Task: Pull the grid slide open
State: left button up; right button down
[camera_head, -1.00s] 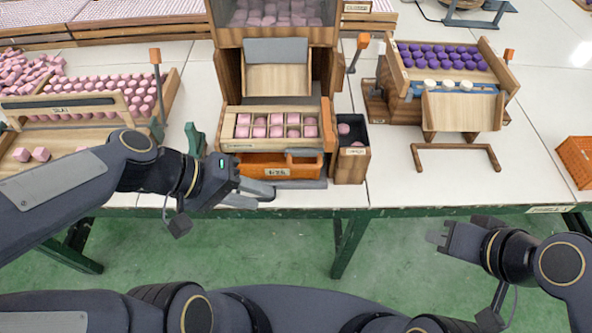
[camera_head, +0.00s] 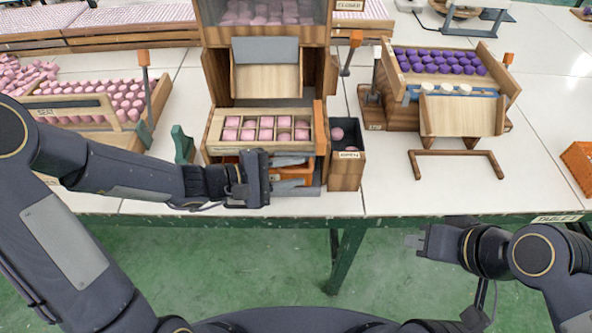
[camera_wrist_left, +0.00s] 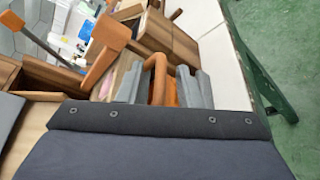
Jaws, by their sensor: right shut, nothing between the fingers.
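The grid slide (camera_head: 225,116) is a shallow wooden tray with pink pieces in its compartments, at the front of the wooden dispenser. An orange front (camera_head: 291,172) shows below it, partly hidden by my left gripper. My left gripper (camera_head: 290,172) is in front of the dispenser with its fingers apart, one above and one below the orange part. In the left wrist view, an orange loop-like handle (camera_wrist_left: 158,68) stands among the grey fingers; I cannot tell whether they touch it. My right gripper (camera_head: 413,241) is shut and empty, in front of the table at the right.
An open dark-lined box (camera_head: 345,172) stands right of the dispenser. A green bracket (camera_head: 182,146) stands left of it. A wooden rack with pink pieces (camera_head: 100,95) is at left, and a stand with purple and white pieces (camera_head: 430,112) at right. The table's front edge (camera_head: 400,217) is near.

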pick_arm(q)
jog(key=shift+w+d+f, duration=0.15)
jog(key=shift+w+d, duration=0.05)
jog(key=shift+d, duration=0.4)
jog(key=shift+s, duration=0.1)
grip_shut()
